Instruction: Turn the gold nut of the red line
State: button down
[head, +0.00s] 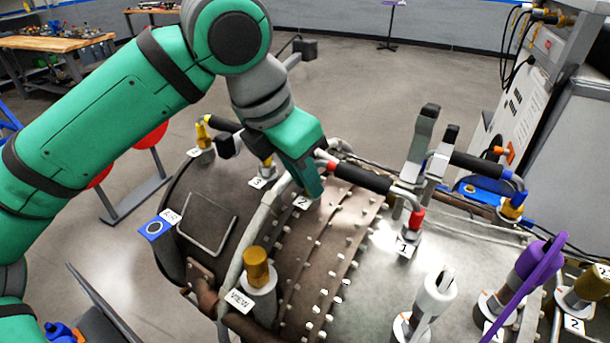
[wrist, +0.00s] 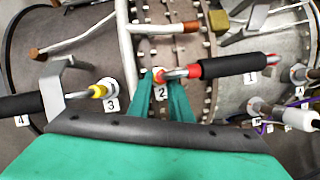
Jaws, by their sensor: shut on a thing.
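The red line (head: 362,178) is a black-sleeved hose with red collars, running from the fitting by label 2 to the fitting by label 1 on the turbine casing. It also shows in the wrist view (wrist: 237,65). My gripper (head: 312,190) is at the label 2 end, pointing down. In the wrist view its two green fingers (wrist: 164,98) stand on either side of that fitting, just below the red collar (wrist: 160,75). The fingers are shut on the fitting there. The gold nut itself is mostly hidden between them.
A yellow-collared line (wrist: 97,91) ends by label 3, close to the left of my gripper. A pale pipe (wrist: 124,45) passes close by. A gold cap (head: 257,268) stands by the VIEW label. Grey brackets (head: 424,140) rise at the right.

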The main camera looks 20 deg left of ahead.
jog(key=c, duration=1.6)
grip_release()
